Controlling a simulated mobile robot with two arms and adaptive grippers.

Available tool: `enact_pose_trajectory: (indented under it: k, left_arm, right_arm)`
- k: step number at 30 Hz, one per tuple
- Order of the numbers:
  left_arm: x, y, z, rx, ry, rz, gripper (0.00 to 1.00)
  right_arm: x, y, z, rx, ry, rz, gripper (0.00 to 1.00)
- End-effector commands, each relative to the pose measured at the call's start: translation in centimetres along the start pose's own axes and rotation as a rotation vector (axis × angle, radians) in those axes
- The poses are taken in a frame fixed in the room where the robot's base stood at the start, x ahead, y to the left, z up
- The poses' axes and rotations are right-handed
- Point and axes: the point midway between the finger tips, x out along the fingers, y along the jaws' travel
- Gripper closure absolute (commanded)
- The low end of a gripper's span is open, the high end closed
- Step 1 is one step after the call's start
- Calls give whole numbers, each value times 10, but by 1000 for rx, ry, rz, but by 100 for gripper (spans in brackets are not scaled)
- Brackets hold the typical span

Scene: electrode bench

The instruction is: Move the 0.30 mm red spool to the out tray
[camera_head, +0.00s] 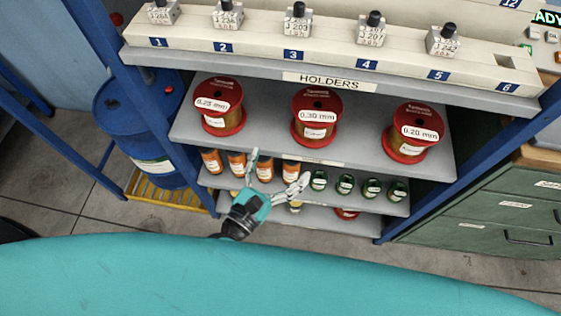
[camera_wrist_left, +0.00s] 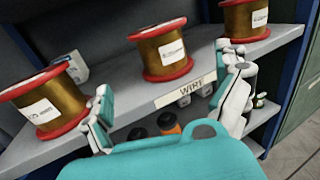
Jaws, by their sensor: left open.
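The 0.30 mm red spool (camera_head: 316,118) stands upright in the middle of the grey spool shelf, with red flanges and copper-coloured wire. In the left wrist view the middle spool (camera_wrist_left: 162,50) is ahead, between the directions of my two fingers and apart from them. My left gripper (camera_head: 278,169) is open and empty, below and in front of the shelf edge, left of the spool. Its spread fingers also show in the left wrist view (camera_wrist_left: 167,78). My right gripper is not in view. I see no tray that I can identify as the out tray.
The 0.25 mm spool (camera_head: 220,105) stands left and the 0.20 mm spool (camera_head: 413,132) right, with gaps between. The holder ledge (camera_head: 335,62) overhangs behind. Orange and green-topped bottles fill the lower shelf. Blue posts flank the rack; a green drawer cabinet (camera_head: 500,210) is right.

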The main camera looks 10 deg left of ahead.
Motion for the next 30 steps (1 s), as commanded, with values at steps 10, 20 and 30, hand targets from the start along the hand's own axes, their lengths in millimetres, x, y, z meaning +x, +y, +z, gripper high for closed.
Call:
enact_pose_trajectory:
  k: [10,20,30]
  left_arm:
    - [20,0,2,3,-2,2,0]
    - [84,0,2,4,-2,1,0]
    - [148,0,1,5,-1,-1,0]
  right_arm:
    - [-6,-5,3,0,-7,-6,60]
    - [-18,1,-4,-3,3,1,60]
    - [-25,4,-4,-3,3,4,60]
